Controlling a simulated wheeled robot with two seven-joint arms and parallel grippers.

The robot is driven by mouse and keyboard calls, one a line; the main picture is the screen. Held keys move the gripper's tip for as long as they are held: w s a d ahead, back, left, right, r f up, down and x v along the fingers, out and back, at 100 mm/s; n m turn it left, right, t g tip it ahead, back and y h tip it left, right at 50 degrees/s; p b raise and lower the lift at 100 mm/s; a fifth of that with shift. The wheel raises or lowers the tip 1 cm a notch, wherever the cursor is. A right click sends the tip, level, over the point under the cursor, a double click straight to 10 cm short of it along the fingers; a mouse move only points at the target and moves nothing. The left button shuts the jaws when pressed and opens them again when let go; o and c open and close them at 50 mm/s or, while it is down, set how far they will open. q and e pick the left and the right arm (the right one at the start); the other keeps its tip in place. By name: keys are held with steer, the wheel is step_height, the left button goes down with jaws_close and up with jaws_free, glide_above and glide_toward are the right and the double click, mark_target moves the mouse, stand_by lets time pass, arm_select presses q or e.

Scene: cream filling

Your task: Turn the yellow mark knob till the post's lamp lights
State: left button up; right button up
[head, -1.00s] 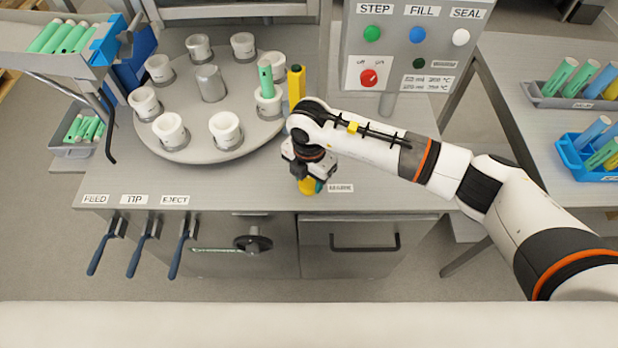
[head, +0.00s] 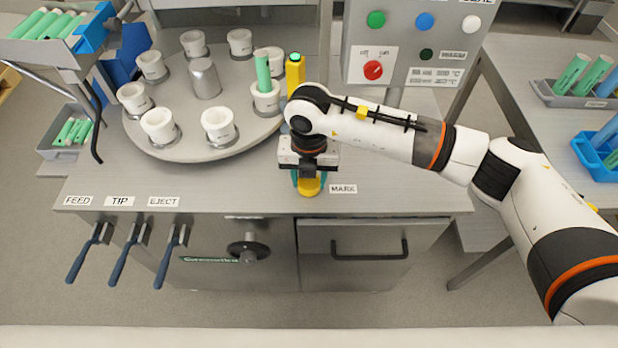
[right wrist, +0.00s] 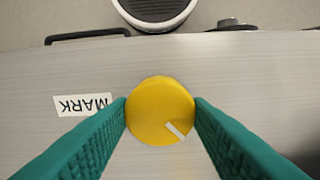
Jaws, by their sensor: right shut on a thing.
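The yellow knob (head: 309,187) is at the front edge of the worktop, left of the MARK label (head: 343,189). My right gripper (right wrist: 160,112) points down over it and is shut on it, with a green finger on each side. In the right wrist view, the knob's (right wrist: 160,95) white line points to the lower right. The yellow post (head: 296,76) stands behind my right wrist, beside the turntable. The lamp (head: 295,57) on its top shows bright green. My left gripper is not in view.
The round turntable (head: 180,150) with white cups stands at the left; one cup holds a green tube (head: 263,70). A control panel (head: 400,50) with buttons and a red knob is behind my arm. Blue levers (head: 125,258) hang at the front left. The worktop right of MARK is clear.

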mark_target(309, 181)
stand_by(0.4)
steer(key=o, duration=1)
step_height(309, 181, up, 12)
steer(key=b, duration=0.2)
